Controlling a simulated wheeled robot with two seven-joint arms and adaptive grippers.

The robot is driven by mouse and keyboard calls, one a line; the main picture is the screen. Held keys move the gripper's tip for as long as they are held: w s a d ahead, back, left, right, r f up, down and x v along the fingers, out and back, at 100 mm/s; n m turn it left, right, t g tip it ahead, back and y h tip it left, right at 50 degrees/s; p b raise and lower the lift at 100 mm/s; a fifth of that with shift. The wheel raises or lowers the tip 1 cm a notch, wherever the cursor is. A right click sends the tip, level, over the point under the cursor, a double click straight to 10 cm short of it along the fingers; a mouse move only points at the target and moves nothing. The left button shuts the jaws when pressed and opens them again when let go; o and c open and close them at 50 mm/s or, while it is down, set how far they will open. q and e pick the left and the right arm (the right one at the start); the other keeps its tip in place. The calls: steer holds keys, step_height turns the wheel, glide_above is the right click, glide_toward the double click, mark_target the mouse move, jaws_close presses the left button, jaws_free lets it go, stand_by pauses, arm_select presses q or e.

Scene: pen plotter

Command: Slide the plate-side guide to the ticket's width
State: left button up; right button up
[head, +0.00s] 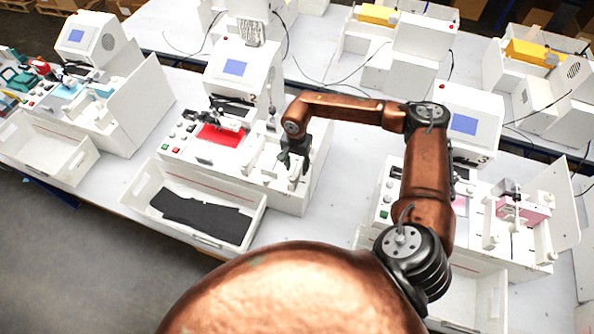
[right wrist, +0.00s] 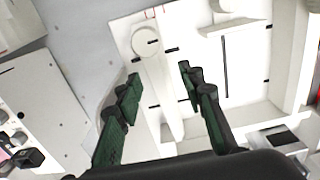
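The pen plotter (head: 240,72) in the middle has a blue screen, a red plate or sheet (head: 220,137) and white guide parts (head: 268,163) on its right half. My right gripper (head: 291,172) is over this right half, pointing down. In the right wrist view its dark green fingers (right wrist: 160,73) are apart, on either side of a white bar with a round white knob (right wrist: 147,42). I cannot tell whether they touch the bar, or which white part is the plate-side guide. I cannot make out a ticket for certain. My left gripper is out of view.
A white tray (head: 140,201) with dark sheets (head: 205,216) stands in front of the machine. Similar machines stand left (head: 88,42) and right (head: 470,110) on the white table (head: 180,82). My right arm crosses over the right side. More machines stand on a table behind.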

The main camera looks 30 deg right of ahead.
mark_target(297, 170)
steer(key=shift+f+p, duration=0.4)
steer(key=shift+f, duration=1.6)
steer(key=shift+s, duration=0.1)
steer(key=shift+c, duration=0.4)
jaws_close()
